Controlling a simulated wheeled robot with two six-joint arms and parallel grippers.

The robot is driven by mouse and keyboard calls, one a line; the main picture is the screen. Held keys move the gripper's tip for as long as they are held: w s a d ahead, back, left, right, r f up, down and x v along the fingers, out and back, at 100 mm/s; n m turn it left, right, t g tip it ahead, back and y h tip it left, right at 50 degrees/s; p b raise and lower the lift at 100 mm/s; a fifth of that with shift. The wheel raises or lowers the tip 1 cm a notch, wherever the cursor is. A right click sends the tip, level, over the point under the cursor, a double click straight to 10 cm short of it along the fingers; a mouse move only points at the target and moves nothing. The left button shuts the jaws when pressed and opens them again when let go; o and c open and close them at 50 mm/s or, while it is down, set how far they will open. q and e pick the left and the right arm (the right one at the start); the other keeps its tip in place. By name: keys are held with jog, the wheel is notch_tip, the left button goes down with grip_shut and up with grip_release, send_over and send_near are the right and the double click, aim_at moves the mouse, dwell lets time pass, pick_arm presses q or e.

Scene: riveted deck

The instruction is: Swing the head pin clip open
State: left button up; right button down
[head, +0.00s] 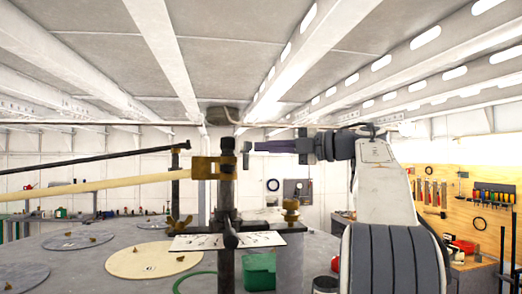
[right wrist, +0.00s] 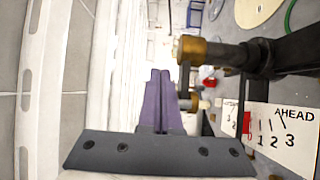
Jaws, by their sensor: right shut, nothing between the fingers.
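A brass fitting (head: 206,168) sits near the top of a dark upright post (head: 227,205), with a pale yellow bar running left from it. A small dark upright piece (head: 247,155) stands just right of the post top; it may be the head pin clip, but I cannot tell whether it is open. My right gripper (head: 257,147) comes in level from the right, its purple fingers shut and empty, tips close to that piece. In the right wrist view, the shut fingers (right wrist: 160,78) lie left of a brass-ended dark rod (right wrist: 195,50); contact is unclear. My left gripper is not in view.
A white numbered plate (head: 228,241) is on the post below, marked AHEAD in the right wrist view (right wrist: 283,138). A brass knob (head: 291,210) stands below my right gripper. A green box (head: 259,271) and round discs (head: 155,260) are lower down. Ceiling beams are overhead.

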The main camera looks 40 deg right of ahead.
aim_at(249, 144)
jog(key=b+v, duration=0.1)
jog(key=v, duration=0.7)
jog(key=c, duration=1.3)
grip_release()
jog(key=shift+s+d, duration=0.15)
jog(key=shift+s, duration=0.1)
jog(key=o, duration=0.5)
jog(key=shift+s, duration=0.15)
jog(key=o, duration=0.5)
jog(key=shift+s+m, duration=0.1)
jog(key=shift+m, duration=0.6)
jog(key=w+a+m+p, duration=0.1)
jog(key=w+a+m, duration=0.1)
jog(key=m, duration=0.3)
jog(key=w+a+m, duration=0.2)
jog(key=a+m, duration=0.1)
jog(key=m, duration=0.2)
jog(key=w+a+m+p, duration=0.1)
jog(key=w+a+m, duration=0.2)
jog(key=m, duration=0.3)
jog(key=shift+w+a+r+y+p, duration=0.15)
jog(key=shift+r+y+p, duration=0.15)
jog(key=shift+y+p, duration=0.1)
jog(key=shift+c, duration=0.4)
